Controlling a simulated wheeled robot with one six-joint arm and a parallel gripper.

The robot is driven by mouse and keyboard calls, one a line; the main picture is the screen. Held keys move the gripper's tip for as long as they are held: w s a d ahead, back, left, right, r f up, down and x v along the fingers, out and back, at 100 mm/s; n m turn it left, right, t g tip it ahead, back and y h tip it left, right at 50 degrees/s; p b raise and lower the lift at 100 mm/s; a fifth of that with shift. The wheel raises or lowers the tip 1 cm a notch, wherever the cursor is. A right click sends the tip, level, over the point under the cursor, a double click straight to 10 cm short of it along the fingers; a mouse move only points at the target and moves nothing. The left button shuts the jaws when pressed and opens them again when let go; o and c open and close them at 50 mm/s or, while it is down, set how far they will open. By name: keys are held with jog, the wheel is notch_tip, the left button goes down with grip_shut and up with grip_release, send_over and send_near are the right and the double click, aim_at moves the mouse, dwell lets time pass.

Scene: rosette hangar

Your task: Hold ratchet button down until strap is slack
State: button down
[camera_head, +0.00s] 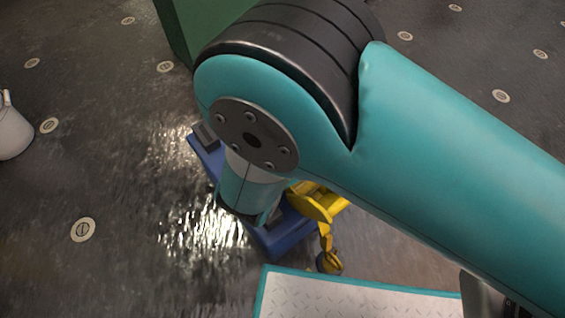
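A yellow ratchet mechanism (318,203) sits on a blue base (290,240) on the floor, right of my wrist. A yellow piece hangs from it over the base's edge, down to a dark round end (329,262). A small grey block (205,137) is at the base's upper left end. My gripper (268,219) points down over the blue base, beside the yellow part. My teal arm covers much of the mechanism, and the fingers are mostly hidden behind my wrist. I cannot make out the button or the strap, or whether my gripper touches anything.
A white bucket-like container (12,132) stands at the left edge. A green box (185,28) stands at the top, behind my arm. Round floor fittings (83,230) dot the dark, shiny floor. The floor left of the blue base is clear.

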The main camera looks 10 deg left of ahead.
dwell(0.5)
jog(key=shift+f, duration=0.4)
jog(key=shift+f+b, duration=0.5)
jog(key=shift+f, duration=0.4)
dwell(0.5)
jog(key=shift+s+d, duration=0.1)
jog(key=shift+d, duration=0.2)
jog(key=shift+r, duration=0.1)
dwell(1.0)
jog(key=shift+a+r+p, duration=0.25)
jog(key=shift+r+p, duration=0.9)
notch_tip(320, 180, up, 5)
jog(key=p, duration=0.4)
jog(key=shift+r+p, duration=0.15)
jog(key=shift+p, duration=0.2)
